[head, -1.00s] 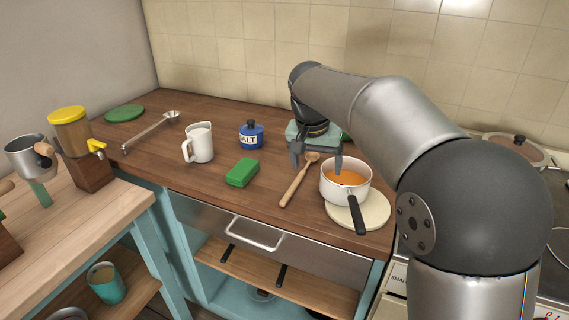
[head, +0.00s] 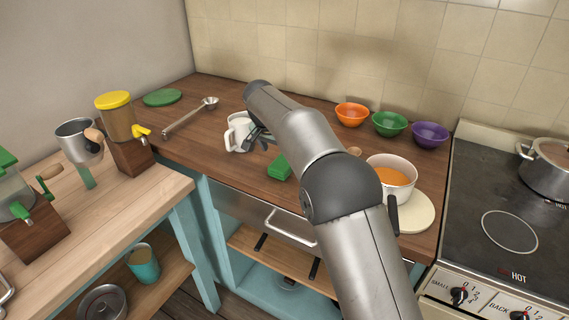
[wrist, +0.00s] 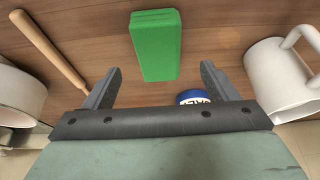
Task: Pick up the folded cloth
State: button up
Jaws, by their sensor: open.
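The folded cloth looks like a green, neat-edged rectangular block (head: 279,168) on the brown wooden counter, partly covered by my arm in the head view. In the wrist view the green cloth (wrist: 156,45) lies ahead of and roughly between the fingertips. My gripper (wrist: 161,70) is open, with nothing between its fingers. In the head view my gripper (head: 260,137) is partly hidden by my arm, near the white jug and behind the cloth. I cannot tell its exact height above the counter.
A white jug (wrist: 278,78) and blue salt jar (wrist: 195,97) are close to the gripper. A wooden spoon (wrist: 50,50) and a pot of orange soup (head: 394,176) lie on the other side. Orange (head: 352,116), green (head: 390,124) and purple (head: 430,135) bowls stand at the back.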

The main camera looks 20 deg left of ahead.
aim_at(283, 161)
jog(key=shift+p+x, duration=0.85)
jog(key=shift+x, duration=2.5)
jog(key=shift+d, duration=0.1)
jog(key=c, duration=1.1)
